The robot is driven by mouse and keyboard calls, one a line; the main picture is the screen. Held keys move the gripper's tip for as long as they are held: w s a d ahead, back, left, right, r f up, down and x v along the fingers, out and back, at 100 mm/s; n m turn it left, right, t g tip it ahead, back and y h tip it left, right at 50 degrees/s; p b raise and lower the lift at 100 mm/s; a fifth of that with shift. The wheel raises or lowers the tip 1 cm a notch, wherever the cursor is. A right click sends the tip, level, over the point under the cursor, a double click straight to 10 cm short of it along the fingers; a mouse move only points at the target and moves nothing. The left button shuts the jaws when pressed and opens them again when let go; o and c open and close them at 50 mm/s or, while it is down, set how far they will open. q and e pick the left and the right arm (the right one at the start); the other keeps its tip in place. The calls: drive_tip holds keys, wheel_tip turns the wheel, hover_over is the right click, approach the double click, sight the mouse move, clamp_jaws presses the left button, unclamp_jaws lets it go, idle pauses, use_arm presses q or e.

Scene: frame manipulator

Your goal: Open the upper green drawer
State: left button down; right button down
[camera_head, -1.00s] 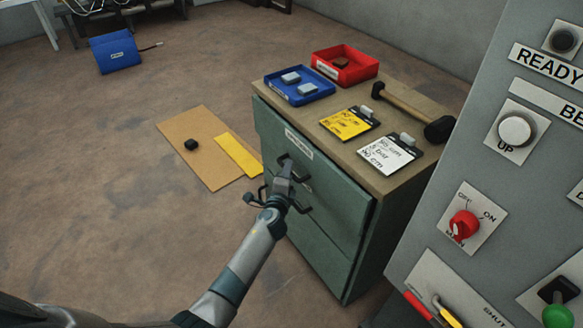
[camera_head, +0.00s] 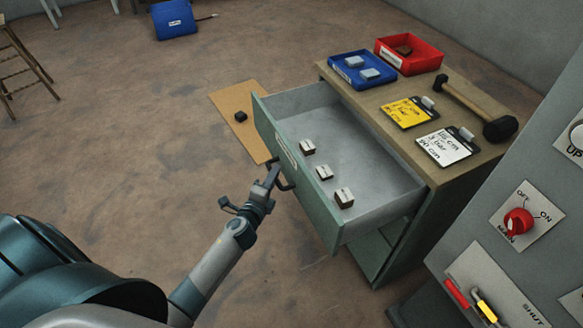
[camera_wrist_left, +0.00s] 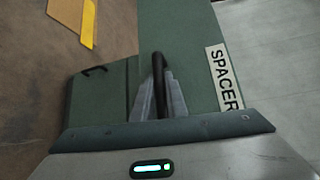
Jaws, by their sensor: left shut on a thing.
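The upper green drawer (camera_head: 318,205) stands pulled well out of the green cabinet in the head view. Its grey inside (camera_head: 365,160) shows, with 3 small labelled blocks (camera_head: 325,172) lying in it. My left gripper (camera_head: 272,172) is shut on the drawer's dark handle (camera_head: 287,183). In the left wrist view the gripper fingers (camera_wrist_left: 158,95) close around the dark handle (camera_wrist_left: 159,75), beside a label reading SPACER (camera_wrist_left: 224,78). The lower part of the cabinet is partly hidden under the drawer. My right gripper is not in view.
On the cabinet top (camera_head: 450,165) are a blue tray (camera_head: 345,75), a red tray (camera_head: 425,60), two clipboards and a hammer (camera_head: 480,108). A grey control panel (camera_head: 480,230) stands close at the right. A brown mat (camera_head: 255,140) lies on the floor behind the drawer front.

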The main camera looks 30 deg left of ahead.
use_arm(q)
drive_tip(key=s+a, duration=0.1)
drive_tip(key=s, duration=0.1)
drive_tip(key=s+a, duration=0.1)
drive_tip(key=a, duration=0.1)
drive_tip(key=shift+s, duration=0.35)
drive_tip(key=c, duration=1.8)
unclamp_jaws()
drive_tip(key=shift+o, duration=0.2)
drive_tip(key=shift+s, duration=0.15)
